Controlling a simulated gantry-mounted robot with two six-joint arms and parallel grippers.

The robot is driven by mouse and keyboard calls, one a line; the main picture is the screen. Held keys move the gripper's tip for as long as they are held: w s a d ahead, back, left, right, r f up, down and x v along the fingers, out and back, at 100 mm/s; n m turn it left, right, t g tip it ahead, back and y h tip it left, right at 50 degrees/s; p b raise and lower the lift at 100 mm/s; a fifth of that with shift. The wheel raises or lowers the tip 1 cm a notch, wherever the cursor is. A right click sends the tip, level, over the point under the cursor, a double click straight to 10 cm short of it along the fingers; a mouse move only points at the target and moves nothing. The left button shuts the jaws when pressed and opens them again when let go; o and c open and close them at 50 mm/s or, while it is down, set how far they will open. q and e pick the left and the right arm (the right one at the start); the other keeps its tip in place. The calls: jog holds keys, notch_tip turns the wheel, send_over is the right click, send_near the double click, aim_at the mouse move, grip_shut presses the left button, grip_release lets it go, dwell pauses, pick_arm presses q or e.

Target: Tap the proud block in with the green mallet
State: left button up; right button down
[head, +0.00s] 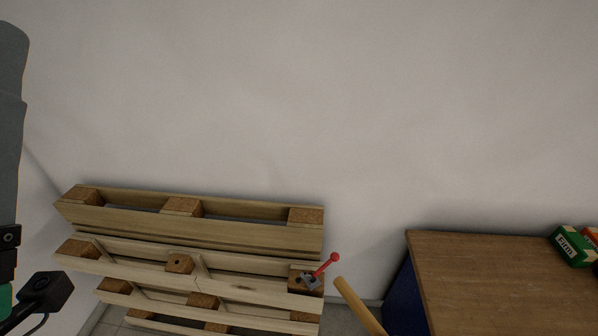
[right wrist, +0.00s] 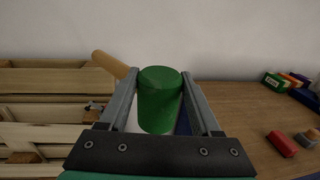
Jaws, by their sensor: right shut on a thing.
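The green mallet's head (right wrist: 160,108) sits between the fingers of my right gripper (right wrist: 160,73), which is shut on it. Its wooden handle (right wrist: 114,65) points up and left in the right wrist view and enters the head view at the bottom (head: 358,305). A wooden pallet (head: 190,219) stands by the wall, with brown blocks between its boards. A middle block with a dark hole (head: 179,263) appears to stick out from its boards. The mallet is to the right of the pallet, apart from it. My left gripper's fingers are out of view; only its arm shows.
A red-knobbed lever with a metal fitting (head: 322,270) sits at the pallet's right block (head: 298,280). A wooden-topped table (head: 490,285) stands at right, with a green box (head: 571,246) and small red and grey items. The wall above is bare.

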notch_tip(320, 180, up, 17)
jog(key=s+p, duration=0.2)
jog(key=p, duration=1.1)
jog(key=shift+p, duration=0.4)
